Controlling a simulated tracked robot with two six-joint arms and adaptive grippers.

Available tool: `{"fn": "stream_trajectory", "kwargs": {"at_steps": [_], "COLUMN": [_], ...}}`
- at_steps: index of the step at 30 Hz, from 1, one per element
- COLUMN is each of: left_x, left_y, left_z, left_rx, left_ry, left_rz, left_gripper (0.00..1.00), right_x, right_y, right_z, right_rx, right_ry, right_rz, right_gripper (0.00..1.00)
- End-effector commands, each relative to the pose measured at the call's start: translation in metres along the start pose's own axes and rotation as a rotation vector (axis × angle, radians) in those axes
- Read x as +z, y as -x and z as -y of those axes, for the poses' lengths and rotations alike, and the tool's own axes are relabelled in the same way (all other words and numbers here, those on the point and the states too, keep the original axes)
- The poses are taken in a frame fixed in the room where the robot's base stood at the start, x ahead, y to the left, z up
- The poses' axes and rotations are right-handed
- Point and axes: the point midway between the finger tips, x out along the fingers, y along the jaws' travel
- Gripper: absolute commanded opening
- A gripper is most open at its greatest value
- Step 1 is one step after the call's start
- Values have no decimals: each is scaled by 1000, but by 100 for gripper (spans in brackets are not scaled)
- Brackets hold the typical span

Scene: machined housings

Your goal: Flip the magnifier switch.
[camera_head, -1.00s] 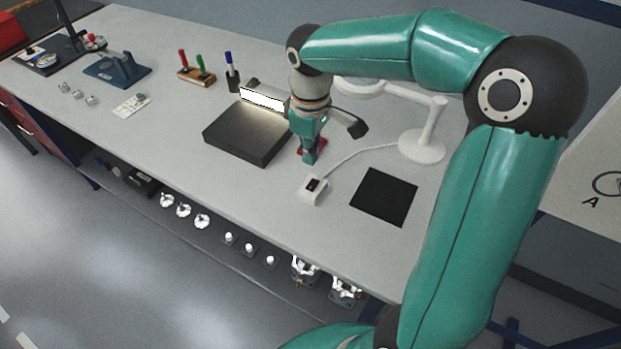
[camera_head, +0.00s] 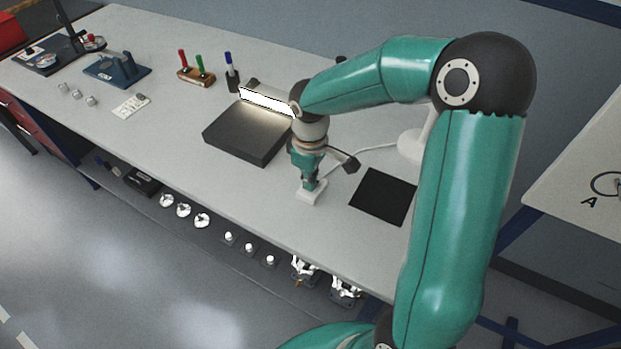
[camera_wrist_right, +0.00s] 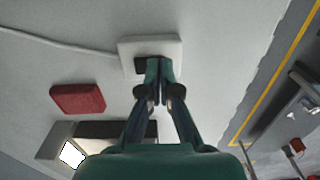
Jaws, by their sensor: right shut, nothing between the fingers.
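The magnifier switch is a small white box (camera_head: 310,197) with a dark rocker, on the bench in front of the lit black panel. It also shows in the right wrist view as a white block (camera_wrist_right: 172,46) with the dark rocker (camera_wrist_right: 141,66) partly hidden behind my fingertips. My right gripper (camera_head: 309,186) is shut and empty, pointing down at the switch box; in the right wrist view its fingertips (camera_wrist_right: 158,70) overlap the rocker. I cannot tell whether they touch it. The magnifier's white base (camera_head: 409,146) stands behind my arm, which hides its lens. My left gripper is out of view.
A black inspection block with a lit strip (camera_head: 246,133) stands left of the gripper. A black mat (camera_head: 383,196) lies to the right. Marker pens in holders (camera_head: 196,76) stand farther back.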

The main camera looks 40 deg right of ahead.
Motion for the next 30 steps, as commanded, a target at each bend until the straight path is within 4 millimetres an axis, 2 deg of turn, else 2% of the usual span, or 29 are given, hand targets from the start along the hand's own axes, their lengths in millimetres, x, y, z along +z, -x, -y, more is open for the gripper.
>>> {"fn": "stream_trajectory", "kwargs": {"at_steps": [2, 11, 21, 30], "left_x": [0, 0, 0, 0], "left_y": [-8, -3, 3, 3], "left_z": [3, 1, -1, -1], "left_rx": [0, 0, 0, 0], "left_ry": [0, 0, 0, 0], "left_rz": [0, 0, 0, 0], "left_gripper": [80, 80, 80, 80], "right_x": [0, 0, 1, 1], "right_y": [-8, -4, 1, 1], "right_z": [2, 0, -13, -15], "right_rx": [0, -1, 0, 0], "right_ry": [0, 0, -2, -1], "right_rz": [0, 2, 2, 1], "right_gripper": [0, 0, 0, 0]}}
